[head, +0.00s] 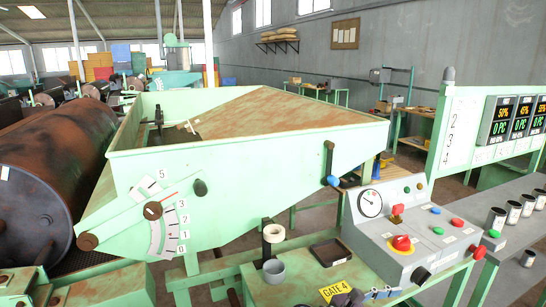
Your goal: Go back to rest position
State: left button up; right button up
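Neither of my grippers can be made out in the head view. The light green drum sorter hopper (290,160) fills the middle, with a reddish-brown sloped inside. A dial with a red pointer (153,210) and numbers is on its front left. A lever with a blue knob (331,165) hangs on its front right. The rusty drum (55,170) lies at the left. The grey control box (410,225) stands at the right, with a gauge, a red mushroom button (401,243) and several coloured buttons.
A green bench in front holds a grey cup (273,271), a pale roll on a post (273,238), a dark tray (327,252) and a yellow GATE 4 label (335,290). Dark items (350,299) beside it are unclear.

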jog(key=s+f+m+g+y, duration=0.1)
jog(key=s+f+m+y, duration=0.75)
jog(key=s+f, duration=0.8)
jog(key=s+a+m+y, duration=0.8)
jog(key=s+a+m, duration=0.15)
jog(key=s, duration=0.35)
notch_tip(320, 180, down, 23)
pick_arm(q)
jog(key=shift+w, duration=0.35)
pick_arm(e)
jog(key=s+d+f+n+g, duration=0.1)
jog(key=s+d+f+g, duration=0.1)
jog(key=s+f, duration=1.7)
jog(key=shift+d, duration=0.35)
